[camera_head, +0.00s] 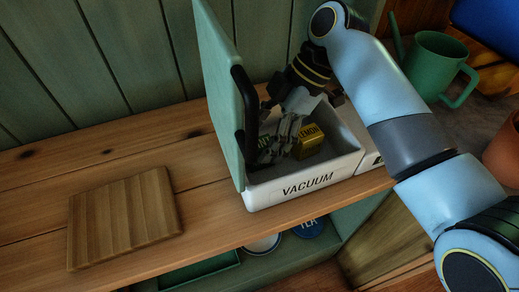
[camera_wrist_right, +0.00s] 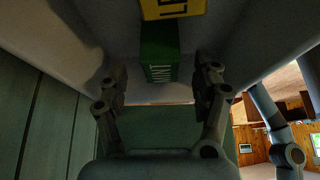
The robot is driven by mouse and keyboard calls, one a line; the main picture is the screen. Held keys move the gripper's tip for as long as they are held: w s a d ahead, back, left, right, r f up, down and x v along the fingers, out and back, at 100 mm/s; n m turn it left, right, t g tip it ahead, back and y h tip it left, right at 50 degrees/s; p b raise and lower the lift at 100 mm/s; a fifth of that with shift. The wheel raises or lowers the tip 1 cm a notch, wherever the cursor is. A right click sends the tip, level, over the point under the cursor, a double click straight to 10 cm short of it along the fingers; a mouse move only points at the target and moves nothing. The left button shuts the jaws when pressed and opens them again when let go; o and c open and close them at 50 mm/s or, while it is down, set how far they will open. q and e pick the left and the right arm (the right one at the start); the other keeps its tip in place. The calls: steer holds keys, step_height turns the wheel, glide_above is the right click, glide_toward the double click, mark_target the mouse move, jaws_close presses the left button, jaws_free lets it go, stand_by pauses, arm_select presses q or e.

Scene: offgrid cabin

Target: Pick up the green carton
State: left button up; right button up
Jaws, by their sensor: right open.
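The green carton (camera_wrist_right: 158,60), with letters that read like MINT, is inside a white VACUUM bin (camera_head: 317,183). In the head view it is mostly hidden behind my right gripper (camera_head: 277,142), with a bit of its lettering showing. My right gripper is open and reaches down into the bin. In the right wrist view its two fingers (camera_wrist_right: 161,88) stand apart, with the green carton between and a little beyond them. I cannot tell whether they touch it. My left gripper is not in view.
A yellow LEMON carton (camera_head: 308,143) sits beside the green one. The bin's green lid (camera_head: 219,84) stands open at its left. A wooden board (camera_head: 124,217) lies on the counter at left. A green watering can (camera_head: 433,65) stands at the back right.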

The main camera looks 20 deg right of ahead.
mark_target(260, 151)
steer(key=x, duration=0.4)
steer(key=shift+d+f, duration=0.25)
steer(key=shift+d, duration=0.1)
steer(key=c, duration=0.4)
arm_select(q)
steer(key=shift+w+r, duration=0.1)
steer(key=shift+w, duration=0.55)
arm_select(e)
steer(key=c, duration=0.9)
steer(key=shift+o, duration=0.2)
steer(key=shift+r, duration=0.1)
